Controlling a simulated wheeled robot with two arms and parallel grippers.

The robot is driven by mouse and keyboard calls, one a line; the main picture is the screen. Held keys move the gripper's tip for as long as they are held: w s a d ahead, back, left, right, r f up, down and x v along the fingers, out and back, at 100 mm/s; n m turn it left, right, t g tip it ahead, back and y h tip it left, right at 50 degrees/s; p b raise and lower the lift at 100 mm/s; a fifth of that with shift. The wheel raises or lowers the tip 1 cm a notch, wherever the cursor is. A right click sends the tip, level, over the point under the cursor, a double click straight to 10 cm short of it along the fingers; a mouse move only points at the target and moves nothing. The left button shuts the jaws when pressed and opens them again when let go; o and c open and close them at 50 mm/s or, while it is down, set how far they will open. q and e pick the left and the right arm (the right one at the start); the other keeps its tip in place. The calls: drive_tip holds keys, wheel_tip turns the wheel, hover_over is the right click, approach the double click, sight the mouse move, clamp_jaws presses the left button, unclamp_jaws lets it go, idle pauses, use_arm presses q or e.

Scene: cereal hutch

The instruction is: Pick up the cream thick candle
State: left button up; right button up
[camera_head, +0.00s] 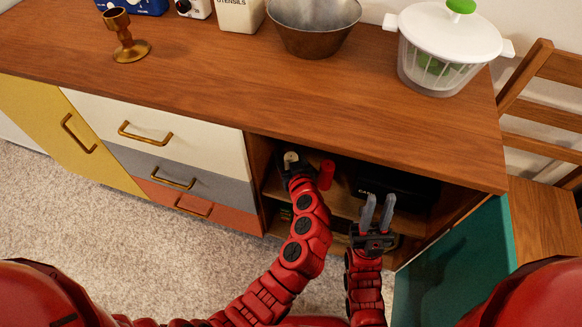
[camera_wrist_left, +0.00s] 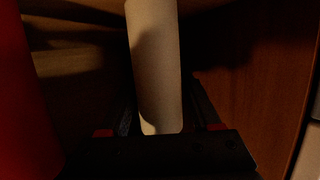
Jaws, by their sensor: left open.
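The cream thick candle (camera_head: 291,157) stands inside the open cubby of the sideboard, mostly hidden by my left gripper (camera_head: 292,163) in the head view. In the left wrist view the cream candle (camera_wrist_left: 156,65) is a pale upright cylinder. It lies between the two dark fingers of my left gripper (camera_wrist_left: 162,105), which is open around it; contact with the fingers cannot be told. My right gripper (camera_head: 379,200) is open and empty, with its grey fingers pointing up in front of the cubby.
A red candle (camera_head: 326,174) stands just right of the cream one, and a large red surface (camera_wrist_left: 22,100) fills the left wrist view's left edge. A black box (camera_head: 400,187) sits further right. The wooden sideboard top (camera_head: 220,85) overhangs the cubby. A teal door (camera_head: 460,250) stands open at right.

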use_arm(q)
clamp_jaws()
idle(0.4)
drive_tip(key=shift+r, duration=0.3)
drive_tip(key=f+p+v, duration=0.1)
drive_tip(key=f+v, duration=0.1)
drive_tip(key=v, duration=1.6)
drive_tip(key=shift+s+f, duration=0.2)
drive_tip(key=shift+s, duration=0.25)
